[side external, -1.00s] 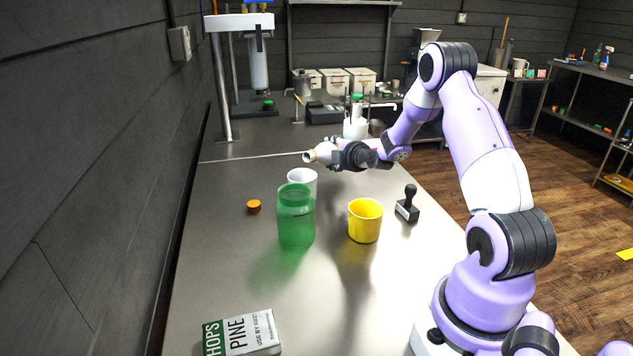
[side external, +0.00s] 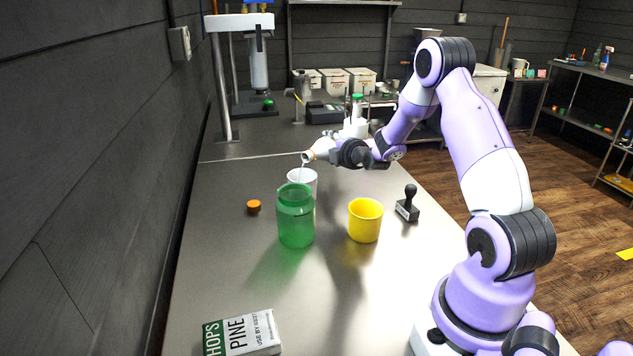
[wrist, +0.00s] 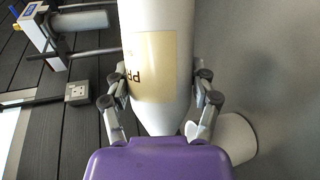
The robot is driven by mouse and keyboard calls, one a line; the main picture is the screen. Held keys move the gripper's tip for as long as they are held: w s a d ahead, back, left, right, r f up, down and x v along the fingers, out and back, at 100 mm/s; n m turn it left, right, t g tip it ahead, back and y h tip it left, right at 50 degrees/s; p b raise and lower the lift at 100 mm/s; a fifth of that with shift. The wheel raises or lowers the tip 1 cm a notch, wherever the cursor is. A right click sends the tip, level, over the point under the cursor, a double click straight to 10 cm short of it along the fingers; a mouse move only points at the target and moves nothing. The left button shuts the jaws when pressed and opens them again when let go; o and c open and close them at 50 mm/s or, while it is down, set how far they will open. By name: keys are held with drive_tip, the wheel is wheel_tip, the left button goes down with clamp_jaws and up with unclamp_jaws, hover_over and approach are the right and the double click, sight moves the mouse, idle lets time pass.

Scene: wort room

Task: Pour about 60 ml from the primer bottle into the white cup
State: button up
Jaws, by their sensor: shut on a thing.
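My gripper (side external: 338,152) is shut on the white primer bottle (side external: 321,148), which is tilted with its open mouth toward the left and down. A thin stream runs from the mouth into the white cup (side external: 303,176), which stands upright on the bench just below. The green jar in front partly hides the cup, and its liquid level cannot be seen. In the wrist view the bottle (wrist: 155,60) lies between the fingers, with a cream label partly showing. The cup (wrist: 238,135) shows partly behind the right finger.
A green translucent jar (side external: 296,218) stands in front of the white cup. A yellow cup (side external: 365,221), a black stamp (side external: 408,205) and an orange cap (side external: 254,206) are near. A box (side external: 243,333) lies at the front. A white bottle with a green top (side external: 356,122) stands behind my gripper.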

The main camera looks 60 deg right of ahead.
drive_tip(key=shift+d+r+p, duration=0.15)
drive_tip(key=shift+d+p, duration=0.1)
drive_tip(key=shift+p, duration=0.05)
idle(0.5)
drive_tip(key=shift+r+n+h+p, duration=0.3)
drive_tip(key=shift+n+p, duration=0.05)
drive_tip(key=shift+n, duration=0.05)
idle(0.6)
drive_tip(key=shift+d+r+n+p, duration=0.25)
drive_tip(key=shift+r+n+p, duration=0.05)
drive_tip(key=shift+p, duration=0.05)
idle(0.9)
drive_tip(key=f+m, duration=0.1)
drive_tip(key=f+m+y, duration=0.1)
drive_tip(key=d+f+m+y, duration=0.1)
drive_tip(key=shift+s+d+f, duration=0.1)
drive_tip(key=shift+s+f, duration=0.2)
drive_tip(key=shift+w+a+f+m+y, duration=0.1)
drive_tip(key=shift+a+f+m+y, duration=0.25)
drive_tip(key=shift+m+y, duration=0.35)
drive_tip(key=shift+f, duration=0.1)
idle(0.9)
